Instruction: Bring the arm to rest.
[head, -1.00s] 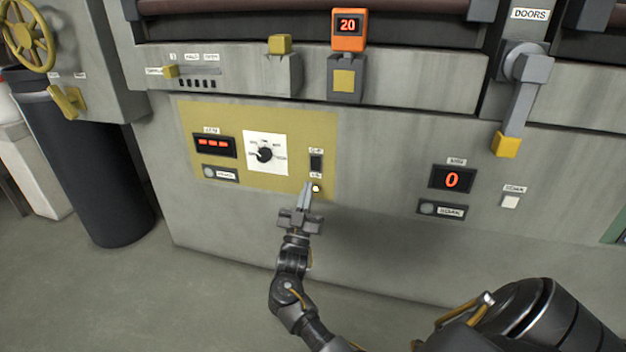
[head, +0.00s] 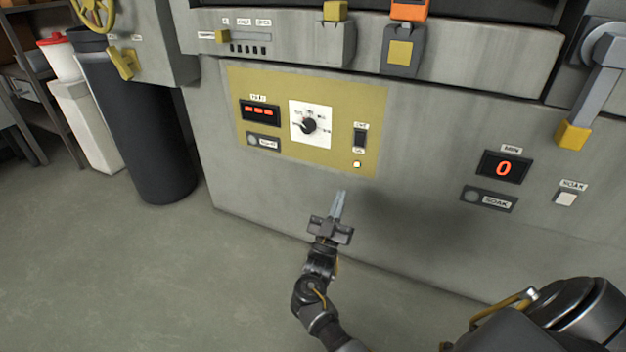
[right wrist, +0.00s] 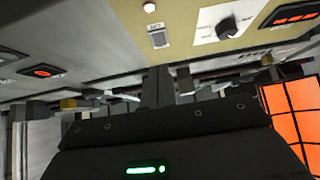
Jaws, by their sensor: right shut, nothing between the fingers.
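My right gripper (head: 338,207) is in the lower middle of the head view, below the yellow control panel (head: 229,106). Its fingers are closed together and empty, pointing up toward the panel, and they look apart from it. In the right wrist view the fingers (right wrist: 157,90) show in front of the panel. The panel carries a black rocker switch (head: 360,138) with a lit lamp (head: 357,164) below it, a dial (head: 308,125) and a red display (head: 262,111). My left gripper is not seen.
A display reading 0 (head: 503,168), a SOAK button (head: 471,196) and a white switch (head: 567,199) are on the grey machine front at right. A lever with a yellow end (head: 573,136) juts out above them. A black bin (head: 150,130) stands at left. The floor (head: 150,270) is clear.

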